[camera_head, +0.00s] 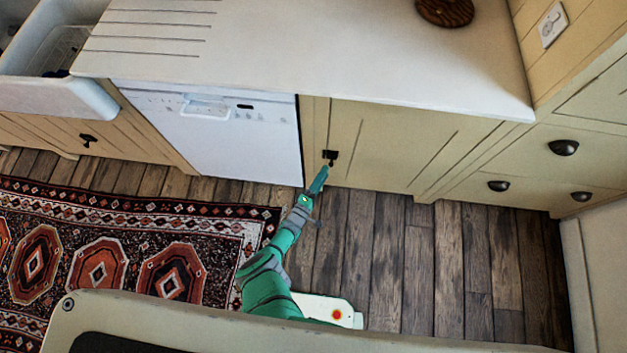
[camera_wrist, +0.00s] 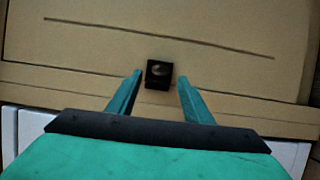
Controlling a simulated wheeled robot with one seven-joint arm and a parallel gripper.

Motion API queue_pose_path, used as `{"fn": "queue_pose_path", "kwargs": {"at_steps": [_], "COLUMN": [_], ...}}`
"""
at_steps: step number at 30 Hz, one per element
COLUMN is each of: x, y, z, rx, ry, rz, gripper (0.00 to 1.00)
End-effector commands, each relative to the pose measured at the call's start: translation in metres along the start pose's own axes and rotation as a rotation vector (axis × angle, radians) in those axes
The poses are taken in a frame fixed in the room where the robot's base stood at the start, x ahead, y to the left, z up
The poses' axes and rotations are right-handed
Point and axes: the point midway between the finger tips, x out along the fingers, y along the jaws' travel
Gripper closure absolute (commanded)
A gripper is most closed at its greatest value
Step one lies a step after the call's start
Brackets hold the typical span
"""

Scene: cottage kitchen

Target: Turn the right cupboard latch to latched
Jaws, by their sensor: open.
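The right cupboard latch (camera_head: 331,155) is a small black fitting near the left edge of the cream cupboard door (camera_head: 390,140), just right of the white dishwasher. In the wrist view the latch (camera_wrist: 159,73) appears as a dark square plate with a rounded knob. My gripper (camera_head: 322,172) is right in front of the latch. In the wrist view my gripper (camera_wrist: 157,85) is open, with one teal finger on each side of the latch. I cannot tell whether the fingers touch it. The way the latch is turned is unclear.
A white dishwasher (camera_head: 225,135) stands left of the cupboard. A pale worktop (camera_head: 330,50) overhangs above. Another cupboard latch (camera_head: 88,139) is far left under the sink. Drawers with dark cup pulls (camera_head: 563,148) are at right. The wooden floor (camera_head: 440,260) is clear; a patterned rug (camera_head: 120,225) lies left.

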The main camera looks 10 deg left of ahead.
Motion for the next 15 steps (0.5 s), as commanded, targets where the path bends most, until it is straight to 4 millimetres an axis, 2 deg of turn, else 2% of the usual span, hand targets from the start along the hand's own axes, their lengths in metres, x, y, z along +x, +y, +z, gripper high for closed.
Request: {"fn": "queue_pose_path", "kwargs": {"at_steps": [15], "x": [-0.039], "y": [0.0], "z": [-0.001], "rx": [0.0], "ry": [0.003], "rz": [0.0], "gripper": [0.54]}}
